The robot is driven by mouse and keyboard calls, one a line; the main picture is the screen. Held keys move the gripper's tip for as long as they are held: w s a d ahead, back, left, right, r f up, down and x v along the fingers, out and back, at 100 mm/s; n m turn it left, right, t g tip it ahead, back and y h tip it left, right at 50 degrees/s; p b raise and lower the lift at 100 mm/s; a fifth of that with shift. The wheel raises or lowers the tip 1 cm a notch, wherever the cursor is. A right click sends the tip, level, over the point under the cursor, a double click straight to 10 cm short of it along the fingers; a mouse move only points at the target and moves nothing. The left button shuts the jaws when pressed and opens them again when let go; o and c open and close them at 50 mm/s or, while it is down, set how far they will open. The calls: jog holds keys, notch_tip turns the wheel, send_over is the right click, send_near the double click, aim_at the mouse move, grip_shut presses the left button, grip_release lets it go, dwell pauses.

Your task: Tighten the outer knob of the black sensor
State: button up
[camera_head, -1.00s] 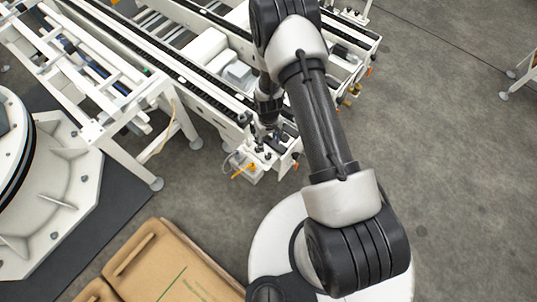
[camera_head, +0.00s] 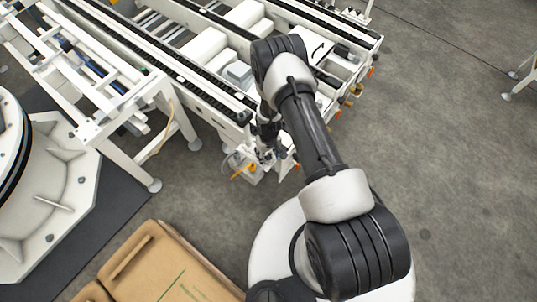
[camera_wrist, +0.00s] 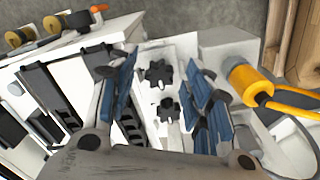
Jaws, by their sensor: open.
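Two black star-shaped knobs show in the wrist view: an upper knob (camera_wrist: 158,73) and a lower knob (camera_wrist: 167,110), on a pale bracket. My gripper (camera_wrist: 163,68) is open, with its blue-padded fingers on either side of the knobs in the picture. I see no grip on either knob, and I cannot tell the depth between them and the fingertips. The black sensor body cannot be made out clearly. In the head view my gripper (camera_head: 267,153) is at the near end of the white conveyor, where the arm hides most of the knobs.
A yellow connector with an orange cable (camera_wrist: 245,80) lies just right of the fingers. The white conveyor frame (camera_head: 215,115) stands close by the arm. Cardboard boxes (camera_head: 165,270) sit at the lower left. The grey floor (camera_head: 440,130) on the right is clear.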

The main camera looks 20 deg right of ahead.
jog(key=shift+c, duration=0.2)
jog(key=c, duration=1)
